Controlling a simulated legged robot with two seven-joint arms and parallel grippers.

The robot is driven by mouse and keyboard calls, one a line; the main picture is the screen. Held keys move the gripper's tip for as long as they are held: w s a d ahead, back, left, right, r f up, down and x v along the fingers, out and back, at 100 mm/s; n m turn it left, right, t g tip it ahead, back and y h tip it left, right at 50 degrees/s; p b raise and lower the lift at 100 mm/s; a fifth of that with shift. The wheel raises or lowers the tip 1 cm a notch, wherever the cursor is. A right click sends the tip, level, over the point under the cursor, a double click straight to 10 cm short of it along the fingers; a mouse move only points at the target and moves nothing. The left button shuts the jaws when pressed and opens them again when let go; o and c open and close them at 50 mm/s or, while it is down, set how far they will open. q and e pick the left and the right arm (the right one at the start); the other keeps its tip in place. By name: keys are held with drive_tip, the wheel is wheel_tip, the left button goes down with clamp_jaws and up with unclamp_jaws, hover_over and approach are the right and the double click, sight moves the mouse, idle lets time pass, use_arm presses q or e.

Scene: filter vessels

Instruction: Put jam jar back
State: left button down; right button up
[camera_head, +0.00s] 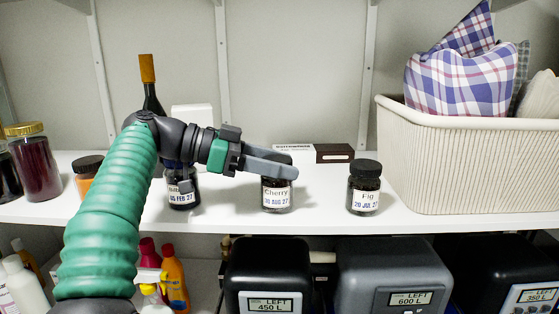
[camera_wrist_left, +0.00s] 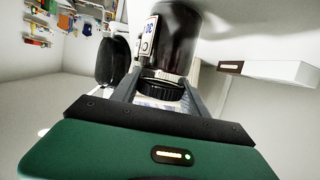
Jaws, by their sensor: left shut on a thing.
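The Cherry jam jar (camera_head: 277,196), a dark glass jar with a black lid and a white dated label, is upright at the shelf's front middle. My left gripper (camera_head: 284,166) reaches in from the left and is shut on it near the lid, hiding part of the lid. In the left wrist view the dark jar (camera_wrist_left: 176,40) shows beyond the fingers, its black lid between them. I cannot tell whether its base touches the shelf. The Fig jar (camera_head: 364,188) stands apart to its right. Another labelled jar (camera_head: 184,197) stands to its left, partly behind my arm.
The white shelf (camera_head: 325,210) is clear between the Cherry and Fig jars. A ribbed cream basket (camera_head: 465,165) with cushions fills the right. A dark box (camera_head: 335,153) lies behind. A bottle (camera_head: 148,75) and more jars (camera_head: 36,165) stand left. Black vessels (camera_head: 395,270) sit below.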

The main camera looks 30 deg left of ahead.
use_arm(q)
drive_tip(key=shift+s+d+r, duration=0.15)
drive_tip(key=shift+s+r, duration=0.05)
drive_tip(key=shift+s, duration=1.1)
drive_tip(key=shift+a+f, duration=0.1)
drive_tip(key=shift+a, duration=0.1)
drive_tip(key=c, duration=0.8)
unclamp_jaws()
drive_tip(key=shift+w+a+f, duration=0.35)
drive_tip(key=shift+w+a, duration=0.15)
drive_tip(key=shift+w, duration=0.1)
drive_tip(key=shift+c, duration=0.2)
drive_tip(key=shift+o, duration=1.3)
drive_tip(key=shift+w, duration=0.3)
drive_tip(key=shift+s+d, duration=0.25)
drive_tip(key=shift+s+d+r, duration=0.1)
drive_tip(key=shift+d+r, duration=0.05)
drive_tip(key=shift+r, duration=0.15)
drive_tip(key=v, duration=1.1)
drive_tip(key=shift+s+a, duration=0.2)
drive_tip(key=shift+a, duration=0.05)
use_arm(e)
drive_tip(key=shift+s+d+r, duration=0.1)
drive_tip(key=shift+s+r, duration=0.05)
drive_tip(key=shift+s, duration=0.5)
